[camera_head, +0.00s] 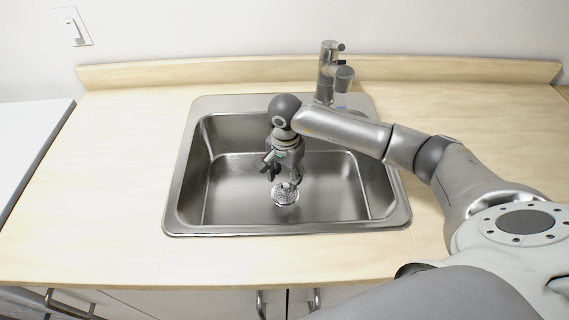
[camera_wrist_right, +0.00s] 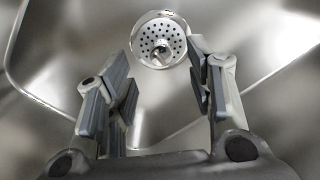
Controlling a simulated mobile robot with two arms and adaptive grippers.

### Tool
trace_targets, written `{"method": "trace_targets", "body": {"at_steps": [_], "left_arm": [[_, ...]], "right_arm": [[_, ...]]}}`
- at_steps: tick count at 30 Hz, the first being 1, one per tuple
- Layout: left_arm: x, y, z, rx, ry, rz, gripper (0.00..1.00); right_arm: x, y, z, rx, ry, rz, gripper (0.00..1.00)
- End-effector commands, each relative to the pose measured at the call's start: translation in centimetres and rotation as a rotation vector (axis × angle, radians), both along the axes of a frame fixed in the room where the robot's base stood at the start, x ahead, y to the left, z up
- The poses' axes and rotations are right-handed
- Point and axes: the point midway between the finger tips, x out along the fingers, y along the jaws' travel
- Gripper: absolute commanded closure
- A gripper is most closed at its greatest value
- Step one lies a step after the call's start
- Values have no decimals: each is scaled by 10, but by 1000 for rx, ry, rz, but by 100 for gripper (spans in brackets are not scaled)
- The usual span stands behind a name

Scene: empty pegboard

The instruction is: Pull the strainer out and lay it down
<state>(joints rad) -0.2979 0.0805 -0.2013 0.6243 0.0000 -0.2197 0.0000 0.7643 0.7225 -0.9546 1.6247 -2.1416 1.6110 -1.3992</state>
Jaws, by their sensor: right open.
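The strainer (camera_head: 284,196) is a round, shiny metal piece with small holes and a knob in its middle. It sits in the drain at the bottom of the sink (camera_head: 240,190). In the right wrist view the strainer (camera_wrist_right: 159,40) shows whole, beyond the fingertips. My right gripper (camera_head: 283,174) is inside the sink, pointing down, just above the strainer. Its fingers (camera_wrist_right: 160,95) are open and apart, with nothing between them. My left gripper is not in either view.
A metal faucet (camera_head: 329,72) stands behind the sink, close to my right arm. The wooden counter (camera_head: 110,170) is bare to the left of the sink. The sink's walls and rim surround my right gripper. A light switch (camera_head: 72,27) is on the back wall.

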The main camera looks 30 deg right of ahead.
Motion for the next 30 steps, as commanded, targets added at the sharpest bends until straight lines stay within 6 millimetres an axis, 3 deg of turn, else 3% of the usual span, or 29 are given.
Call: {"method": "trace_targets", "body": {"at_steps": [10, 23, 30], "left_arm": [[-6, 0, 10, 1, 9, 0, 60], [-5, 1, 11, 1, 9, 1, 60], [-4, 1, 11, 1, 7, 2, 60]], "right_arm": [[-1, 0, -52, 0, 1, -1, 51], [0, 0, -62, 1, -1, 0, 51], [0, 0, -62, 0, 0, 0, 82]]}}
